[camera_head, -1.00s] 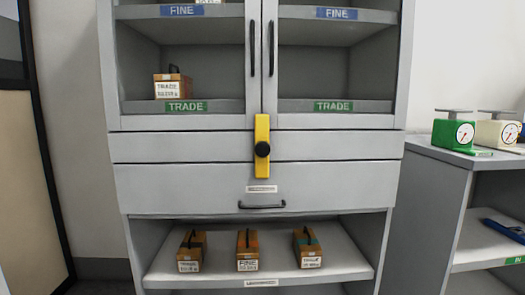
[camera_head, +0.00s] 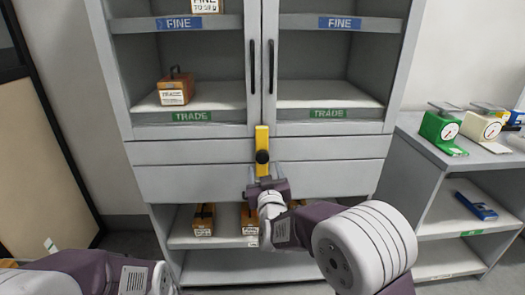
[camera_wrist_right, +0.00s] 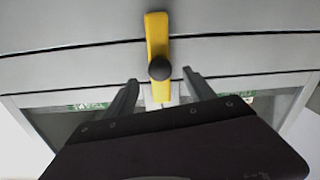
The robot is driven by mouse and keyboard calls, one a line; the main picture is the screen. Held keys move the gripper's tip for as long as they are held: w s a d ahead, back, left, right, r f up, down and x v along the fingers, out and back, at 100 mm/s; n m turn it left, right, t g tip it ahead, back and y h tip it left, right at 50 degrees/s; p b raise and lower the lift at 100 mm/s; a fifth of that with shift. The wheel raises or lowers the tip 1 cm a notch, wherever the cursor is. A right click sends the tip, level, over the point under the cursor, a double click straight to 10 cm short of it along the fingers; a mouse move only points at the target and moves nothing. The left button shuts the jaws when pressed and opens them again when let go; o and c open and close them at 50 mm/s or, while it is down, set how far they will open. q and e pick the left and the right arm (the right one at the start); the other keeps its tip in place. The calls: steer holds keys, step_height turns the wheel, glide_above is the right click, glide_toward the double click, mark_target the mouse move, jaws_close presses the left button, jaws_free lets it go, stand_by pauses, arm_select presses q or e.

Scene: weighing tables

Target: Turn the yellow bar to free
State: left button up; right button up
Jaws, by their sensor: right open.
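The yellow bar (camera_head: 262,140) stands upright on the front of the grey cabinet, below the meeting line of its two doors. A round black knob (camera_head: 262,157) sits on the bar. My right gripper (camera_head: 264,180) is in front of the cabinet at the bar's lower end. In the right wrist view the bar (camera_wrist_right: 157,35) and knob (camera_wrist_right: 159,68) show in line with the gap between the two open fingers (camera_wrist_right: 160,78). I cannot tell whether a finger touches the bar. My left gripper is out of view; only part of my left arm shows.
The glass-fronted doors have two black vertical handles (camera_head: 252,67). A wooden box (camera_head: 176,88) stands on the TRADE shelf. Wooden boxes (camera_head: 204,220) stand on the open lower shelf, partly behind my right arm. A side shelf unit (camera_head: 440,165) with scales (camera_head: 439,130) stands at right.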

mark_target(263, 160)
steer(key=w, duration=0.8)
steer(key=shift+w+a, duration=0.1)
steer(key=shift+w, duration=0.15)
jaws_close()
